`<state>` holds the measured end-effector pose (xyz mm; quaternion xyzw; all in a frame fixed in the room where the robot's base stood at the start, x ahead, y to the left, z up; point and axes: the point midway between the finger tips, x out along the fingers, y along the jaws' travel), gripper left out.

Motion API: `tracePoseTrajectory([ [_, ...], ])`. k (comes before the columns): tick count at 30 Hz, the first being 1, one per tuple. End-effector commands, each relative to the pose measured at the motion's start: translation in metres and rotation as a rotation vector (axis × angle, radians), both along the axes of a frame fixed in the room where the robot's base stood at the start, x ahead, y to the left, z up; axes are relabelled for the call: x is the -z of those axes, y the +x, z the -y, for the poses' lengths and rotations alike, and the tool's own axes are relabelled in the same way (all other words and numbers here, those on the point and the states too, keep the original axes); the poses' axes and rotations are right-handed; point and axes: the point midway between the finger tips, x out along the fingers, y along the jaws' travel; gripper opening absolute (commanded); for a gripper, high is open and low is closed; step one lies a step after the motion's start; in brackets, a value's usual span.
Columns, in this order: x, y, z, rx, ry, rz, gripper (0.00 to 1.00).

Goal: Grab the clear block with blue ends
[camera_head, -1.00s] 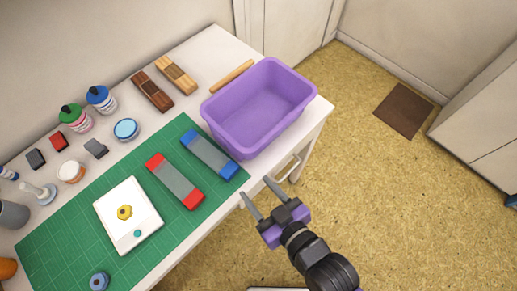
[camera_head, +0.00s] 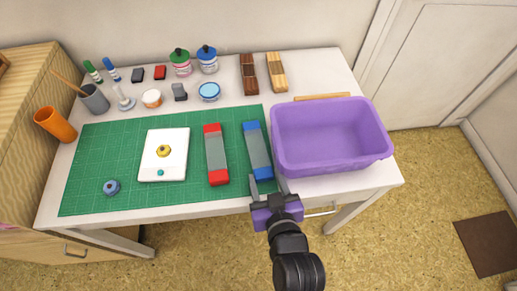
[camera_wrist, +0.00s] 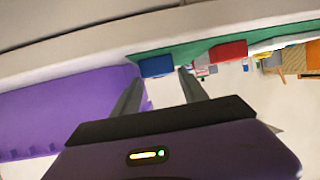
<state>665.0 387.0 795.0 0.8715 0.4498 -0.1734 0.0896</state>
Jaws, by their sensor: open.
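The clear block with blue ends (camera_head: 257,153) lies flat on the green cutting mat (camera_head: 95,160), near its right edge, pointing away from me. My gripper (camera_head: 268,188) is open and empty at the table's front edge, close to the block's near blue end. In the wrist view, that blue end (camera_wrist: 157,66) shows just beyond and between the open fingers (camera_wrist: 158,92). The rest of the block is hidden behind its end there. I see no contact between fingers and block.
A clear block with red ends (camera_head: 215,155) lies just left of it. A purple bin (camera_head: 335,162) stands close on the right. A white pad with a yellow piece (camera_head: 150,172) lies further left. Bottles and jars line the back.

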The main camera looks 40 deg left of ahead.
Motion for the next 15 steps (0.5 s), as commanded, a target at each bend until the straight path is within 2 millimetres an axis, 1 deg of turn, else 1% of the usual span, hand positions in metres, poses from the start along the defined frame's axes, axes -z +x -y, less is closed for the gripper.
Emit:
tracePoseTrajectory([
  [5, 0.005, 0.011, -0.015, -0.001, 0.001, 0.0, 0.51],
  [9, 0.011, 0.023, -0.031, -0.001, 0.001, 0.0, 0.51],
  [15, 0.019, 0.032, -0.043, 0.0, 0.001, 0.001, 0.51],
])
